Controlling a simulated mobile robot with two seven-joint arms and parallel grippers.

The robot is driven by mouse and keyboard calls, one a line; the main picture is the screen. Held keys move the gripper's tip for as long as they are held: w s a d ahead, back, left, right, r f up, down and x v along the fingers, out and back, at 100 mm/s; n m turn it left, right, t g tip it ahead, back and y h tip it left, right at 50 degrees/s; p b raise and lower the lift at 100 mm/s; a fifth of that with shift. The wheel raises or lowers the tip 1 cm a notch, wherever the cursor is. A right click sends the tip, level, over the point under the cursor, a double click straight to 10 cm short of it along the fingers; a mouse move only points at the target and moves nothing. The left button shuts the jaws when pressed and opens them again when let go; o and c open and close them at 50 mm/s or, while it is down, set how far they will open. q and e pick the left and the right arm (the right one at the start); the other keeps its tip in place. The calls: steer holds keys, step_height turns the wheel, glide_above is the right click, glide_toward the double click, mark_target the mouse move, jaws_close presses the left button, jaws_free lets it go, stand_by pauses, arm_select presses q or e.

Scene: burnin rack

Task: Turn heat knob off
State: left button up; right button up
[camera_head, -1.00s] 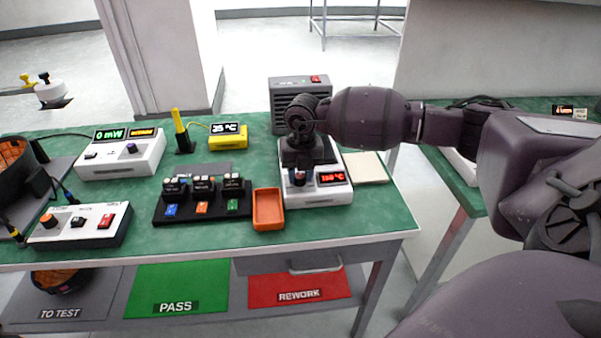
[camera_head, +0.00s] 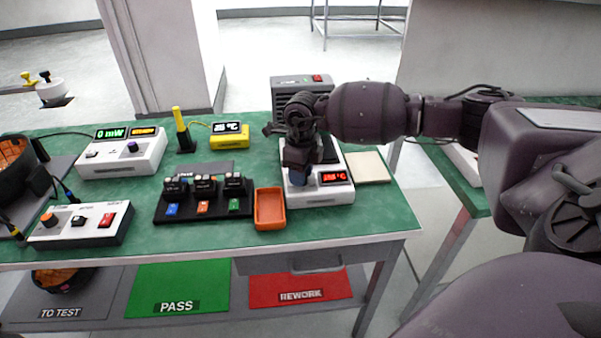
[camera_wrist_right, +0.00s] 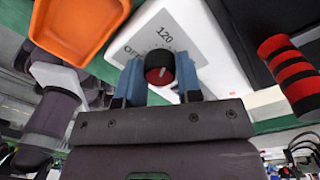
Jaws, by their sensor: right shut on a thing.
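The heat knob (camera_wrist_right: 160,68) is black with a red face and a pale pointer line. It stands on a white heater box (camera_head: 325,197) with a red lit display (camera_head: 333,177). In the right wrist view the grey dial plate (camera_wrist_right: 166,32) reads 120 above the knob and OFF to its left. My right gripper (camera_head: 298,178) comes down on the knob from above. Its two blue fingers stand on either side of the knob, shut on it. In the head view the gripper hides most of the knob. My left gripper is not in view.
An orange tray (camera_head: 269,223) stands just left of the heater box. A black rack (camera_head: 203,214) with several modules is further left. A grey vented unit (camera_head: 285,91) stands behind, and a pale square pad (camera_head: 368,168) lies right. A yellow temperature display (camera_head: 229,136) stands at the back.

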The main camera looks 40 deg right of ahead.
steer(key=n, duration=0.3)
steer(key=shift+f, duration=0.1)
steer(key=shift+n+b, duration=0.3)
steer(key=shift+n, duration=1.5)
steer(key=n+b, duration=0.1)
steer(key=n, duration=0.2)
steer(key=shift+a+n, duration=0.1)
steer(key=shift+n, duration=0.2)
steer(key=n+b, duration=0.1)
steer(key=n, duration=0.2)
steer(key=shift+s+n+h, duration=0.1)
steer(key=shift+n+h, duration=0.2)
steer(key=n, duration=0.2)
steer(key=shift+n, duration=0.3)
steer(key=shift+n+b, duration=0.35)
steer(key=shift+n, duration=0.25)
